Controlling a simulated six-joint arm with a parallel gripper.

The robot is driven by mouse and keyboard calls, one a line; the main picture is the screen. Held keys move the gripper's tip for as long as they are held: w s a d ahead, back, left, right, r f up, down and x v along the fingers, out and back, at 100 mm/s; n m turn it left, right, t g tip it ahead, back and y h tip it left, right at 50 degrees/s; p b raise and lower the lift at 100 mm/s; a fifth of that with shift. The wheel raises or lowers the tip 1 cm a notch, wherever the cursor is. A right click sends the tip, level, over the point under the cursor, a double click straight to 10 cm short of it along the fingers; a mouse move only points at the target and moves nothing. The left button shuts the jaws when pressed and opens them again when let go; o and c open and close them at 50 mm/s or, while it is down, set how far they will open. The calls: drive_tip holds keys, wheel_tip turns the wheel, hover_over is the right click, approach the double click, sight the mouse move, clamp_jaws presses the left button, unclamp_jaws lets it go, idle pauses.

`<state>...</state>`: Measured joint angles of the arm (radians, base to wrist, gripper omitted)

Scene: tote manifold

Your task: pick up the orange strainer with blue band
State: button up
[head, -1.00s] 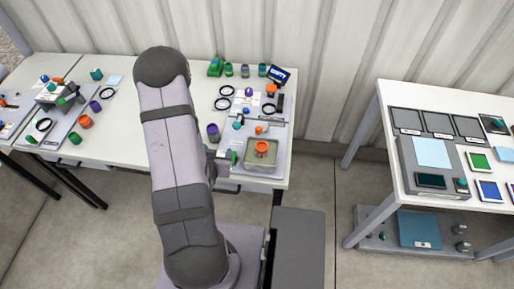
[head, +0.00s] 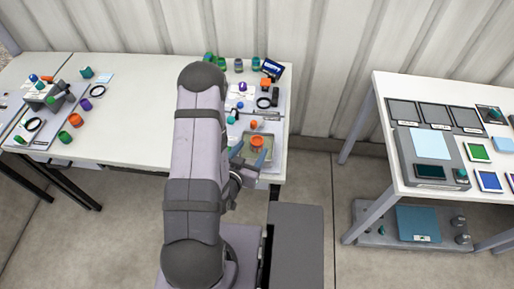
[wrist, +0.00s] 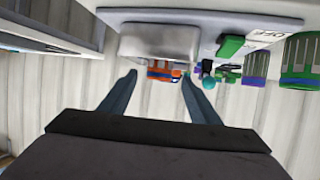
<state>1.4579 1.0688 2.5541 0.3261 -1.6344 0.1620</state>
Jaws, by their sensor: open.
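The orange strainer (head: 257,140) sits in a shallow olive-and-grey tote (head: 267,158) at the right front of the long table. In the wrist view, which looks upside down, the orange strainer (wrist: 158,71) shows a blue band and stands out past the rim of the grey tote (wrist: 160,42). My gripper (head: 250,152) is open and empty by the tote, its two blue-grey fingers spread. In the wrist view the strainer appears between the fingertips but farther off; I cannot tell the exact gap. My arm hides part of the table's middle.
Several small parts stand near the tote, including a small orange piece (head: 253,125) behind it and a black ring (head: 263,103). A green part (wrist: 230,46) and green-and-purple containers (wrist: 298,60) show in the wrist view. A separate white table (head: 390,160) stands at the right.

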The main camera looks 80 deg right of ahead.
sight(256, 143)
drive_tip(key=shift+s+d+f+p, duration=0.1)
drive_tip(key=shift+d+p, duration=0.1)
drive_tip(key=shift+d, duration=0.15)
drive_tip(key=shift+s+d+p, duration=0.1)
drive_tip(key=shift+d+p, duration=0.05)
drive_tip(key=shift+d, duration=0.2)
drive_tip(key=p+x, duration=0.2)
drive_tip(key=x, duration=0.1)
drive_tip(key=shift+s+d, duration=0.1)
drive_tip(key=shift+d, duration=0.15)
drive_tip(key=shift+s+d+f, duration=0.1)
drive_tip(key=shift+d+f, duration=0.15)
drive_tip(key=shift+d, duration=0.15)
drive_tip(key=c, duration=1.2)
drive_tip(key=shift+r, duration=0.2)
drive_tip(key=shift+r+b, duration=0.7)
drive_tip(key=shift+r, duration=4.1)
drive_tip(key=shift+d, duration=0.1)
